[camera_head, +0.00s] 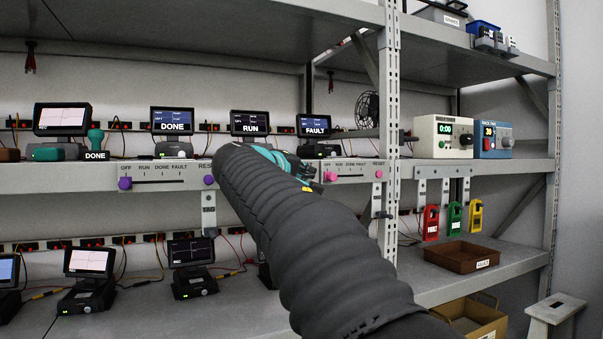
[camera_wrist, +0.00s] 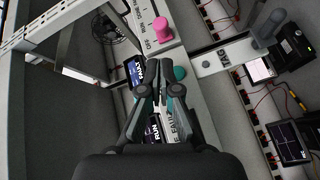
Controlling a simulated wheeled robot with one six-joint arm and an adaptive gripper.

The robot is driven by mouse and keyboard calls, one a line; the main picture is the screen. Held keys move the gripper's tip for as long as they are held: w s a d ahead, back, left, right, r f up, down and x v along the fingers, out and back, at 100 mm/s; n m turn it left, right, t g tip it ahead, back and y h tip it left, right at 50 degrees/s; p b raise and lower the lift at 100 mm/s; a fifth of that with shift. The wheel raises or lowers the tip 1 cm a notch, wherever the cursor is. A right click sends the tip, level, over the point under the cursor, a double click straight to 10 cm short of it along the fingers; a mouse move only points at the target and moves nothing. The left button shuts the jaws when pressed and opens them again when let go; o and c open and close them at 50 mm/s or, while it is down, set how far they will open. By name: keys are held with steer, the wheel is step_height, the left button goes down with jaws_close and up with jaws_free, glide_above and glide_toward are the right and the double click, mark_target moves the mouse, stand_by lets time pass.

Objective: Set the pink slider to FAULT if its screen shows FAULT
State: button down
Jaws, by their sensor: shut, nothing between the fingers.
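The screen (camera_head: 313,125) above that panel reads FAULT. A pink reset knob (camera_head: 378,174) is at the panel's right end. My gripper (camera_head: 313,186) is just left of the pink slider, in front of the panel, hiding its left end. In the wrist view my gripper (camera_wrist: 162,92) is shut and empty.
A similar panel with a purple slider (camera_head: 125,183) is to the left. Screens reading DONE (camera_head: 172,121) and RUN (camera_head: 250,123) stand on the shelf. A grey rack post (camera_head: 389,130) rises right of the pink panel. Coloured lockout tags and a brown tray (camera_head: 474,256) are further right.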

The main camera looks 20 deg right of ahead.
mark_target(327, 173)
steer(key=x, duration=0.6)
steer(key=shift+w+d+p, duration=0.2)
steer(key=shift+d+p, duration=0.1)
steer(key=shift+p, duration=0.05)
